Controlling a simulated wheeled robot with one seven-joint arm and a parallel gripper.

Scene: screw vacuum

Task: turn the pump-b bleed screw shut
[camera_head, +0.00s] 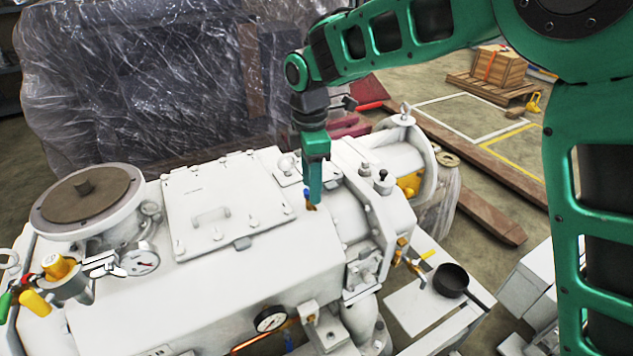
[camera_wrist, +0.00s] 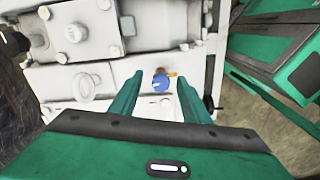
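A small screw with a blue head and a yellow-orange part (camera_wrist: 162,82) sits on the white machine housing in the wrist view. Its blue and orange parts also show in the head view (camera_head: 308,195), right at my fingertips. No label is readable, so I cannot tell whether it is the pump-b bleed screw. My gripper (camera_wrist: 159,79) is open, with one finger on each side of the screw and visible gaps between. In the head view my gripper (camera_head: 314,190) points down at the housing and partly hides the spot.
The white pump housing (camera_head: 230,270) fills the front, with a bolted cover plate (camera_head: 220,205), a gauge (camera_head: 270,319) and another blue part (camera_head: 288,341) below it. Raised flanges and bolts (camera_head: 383,185) stand just right of my gripper. A plastic-wrapped machine (camera_head: 140,75) stands behind.

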